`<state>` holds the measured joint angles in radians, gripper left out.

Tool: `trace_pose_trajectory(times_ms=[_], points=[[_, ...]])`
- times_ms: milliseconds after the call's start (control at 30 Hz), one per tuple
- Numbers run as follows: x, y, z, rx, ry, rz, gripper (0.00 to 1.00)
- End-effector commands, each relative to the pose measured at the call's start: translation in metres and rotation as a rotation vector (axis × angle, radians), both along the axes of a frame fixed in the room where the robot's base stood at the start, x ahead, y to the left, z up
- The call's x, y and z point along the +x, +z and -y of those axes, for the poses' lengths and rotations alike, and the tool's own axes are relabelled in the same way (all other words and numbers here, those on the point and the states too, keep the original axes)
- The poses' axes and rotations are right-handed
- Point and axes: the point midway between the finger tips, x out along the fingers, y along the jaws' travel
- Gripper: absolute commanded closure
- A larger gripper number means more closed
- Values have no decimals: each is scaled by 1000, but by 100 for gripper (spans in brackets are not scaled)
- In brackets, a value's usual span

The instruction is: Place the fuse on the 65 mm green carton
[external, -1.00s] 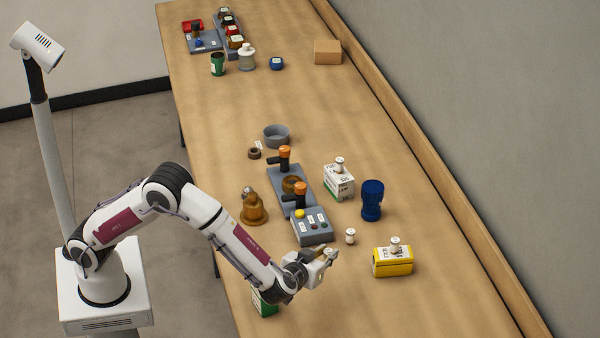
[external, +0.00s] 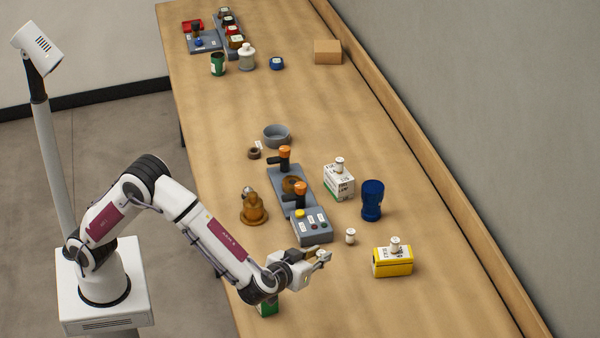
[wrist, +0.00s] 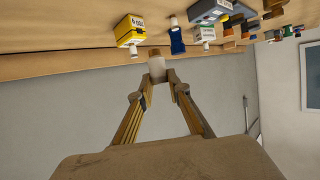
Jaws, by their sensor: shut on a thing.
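My gripper (external: 318,260) is shut on a fuse, a pale cylinder with a brownish end cap. The fuse (wrist: 157,68) shows between the fingertips in the wrist view; in the external view it is too small to make out clearly.
Similar white fuses stand on the yellow carton (external: 393,264), on the white carton (external: 339,184) and on the table (external: 350,237). A grey button box (external: 312,230), a brown bell-shaped part (external: 254,210) and a blue cup (external: 372,202) stand nearby. The right front table is clear.

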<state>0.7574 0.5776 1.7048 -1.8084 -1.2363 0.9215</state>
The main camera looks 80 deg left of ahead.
Motion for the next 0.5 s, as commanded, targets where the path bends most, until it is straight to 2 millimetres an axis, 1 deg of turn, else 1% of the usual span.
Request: trace_pose_trajectory(times_ms=[33, 200, 367, 500], points=[[-10, 8, 5, -2, -9, 2, 98], [-41, 30, 12, -3, -20, 1, 98], [-73, 46, 9, -3, -19, 1, 98], [-100, 55, 0, -1, -6, 0, 98]])
